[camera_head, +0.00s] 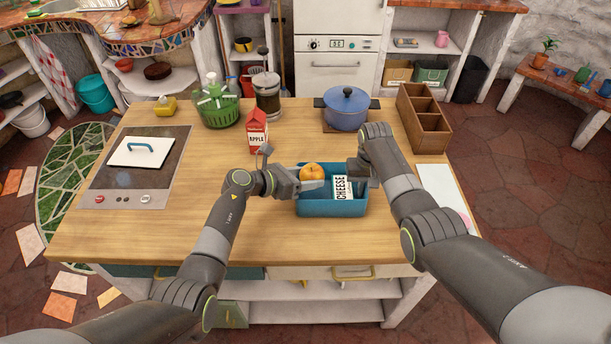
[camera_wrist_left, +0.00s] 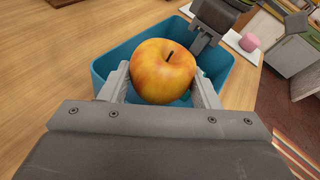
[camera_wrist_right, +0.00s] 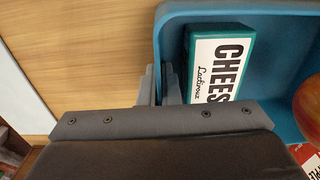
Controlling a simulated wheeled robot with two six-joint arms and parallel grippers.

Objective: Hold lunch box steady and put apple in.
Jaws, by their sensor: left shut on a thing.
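The blue lunch box (camera_head: 330,208) stands on the wooden counter with a cheese pack (camera_head: 342,190) inside at the right. My left gripper (camera_wrist_left: 165,85) is shut on the yellow-orange apple (camera_wrist_left: 163,70), with one finger on each side. It holds the apple over the left part of the lunch box; I cannot tell whether the apple touches the floor. My right gripper (camera_wrist_right: 160,85) is at the box's right side in the head view. Its fingers are close together, one on each side of the box wall. The cheese pack (camera_wrist_right: 218,62) lies just inside that wall.
A red apple carton (camera_head: 257,130) stands behind the box to the left. A blue pot (camera_head: 346,108) and a wooden divided crate (camera_head: 423,120) stand behind to the right. A hob (camera_head: 125,178) with a white lid is at left. The counter's front left is clear.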

